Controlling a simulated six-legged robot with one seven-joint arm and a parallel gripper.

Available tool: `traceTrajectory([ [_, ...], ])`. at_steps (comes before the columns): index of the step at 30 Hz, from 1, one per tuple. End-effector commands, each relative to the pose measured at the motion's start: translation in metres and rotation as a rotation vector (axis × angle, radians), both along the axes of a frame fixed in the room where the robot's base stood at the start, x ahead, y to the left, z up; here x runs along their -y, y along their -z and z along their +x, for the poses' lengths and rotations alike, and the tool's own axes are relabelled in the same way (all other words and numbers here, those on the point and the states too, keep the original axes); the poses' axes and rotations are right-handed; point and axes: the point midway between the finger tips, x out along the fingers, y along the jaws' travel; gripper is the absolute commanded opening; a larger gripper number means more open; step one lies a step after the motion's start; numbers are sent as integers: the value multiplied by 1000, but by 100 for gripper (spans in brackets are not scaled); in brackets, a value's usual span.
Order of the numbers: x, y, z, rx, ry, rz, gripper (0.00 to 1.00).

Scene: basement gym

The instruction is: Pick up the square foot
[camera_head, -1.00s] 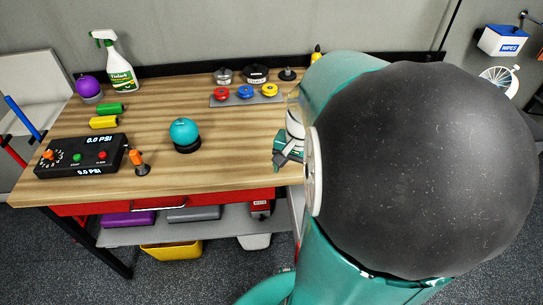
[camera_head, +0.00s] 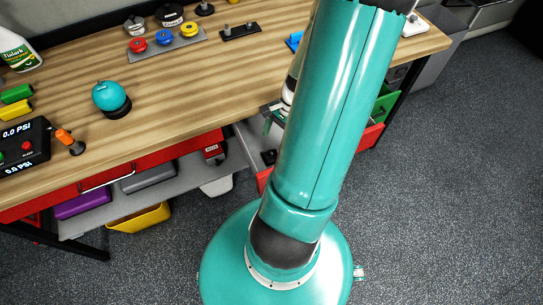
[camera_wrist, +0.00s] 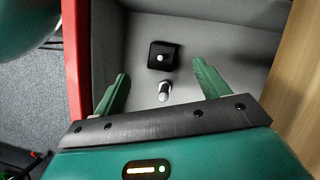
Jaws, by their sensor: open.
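The square foot (camera_wrist: 158,55), a black square block with a pale round stud, lies in a grey-floored, red-sided drawer (camera_wrist: 76,50) in the wrist view. A small round foot with a pale stem (camera_wrist: 164,90) lies just nearer to me. My gripper (camera_wrist: 161,70) is open above the drawer, its green fingers on either side of these pieces and nothing held. In the head view my gripper (camera_head: 273,110) shows partly at the bench's front edge, mostly hidden behind my arm. A dark piece (camera_head: 269,157) shows below it; I cannot tell which foot it is.
The wooden bench top (camera_head: 190,95) borders the drawer, on the right in the wrist view. On it stand a teal ball (camera_head: 109,96), a grey rack of coloured knobs (camera_head: 166,45) and a control box (camera_head: 22,146). A yellow bin (camera_head: 139,217) sits below.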

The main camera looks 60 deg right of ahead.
Motion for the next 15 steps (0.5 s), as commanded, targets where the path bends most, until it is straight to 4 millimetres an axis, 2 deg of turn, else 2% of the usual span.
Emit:
traceTrajectory([
  [3,-6,15,2,0,-2,1,74],
  [10,-12,31,4,0,-1,2,74],
  [15,-21,54,7,1,-3,4,74],
])
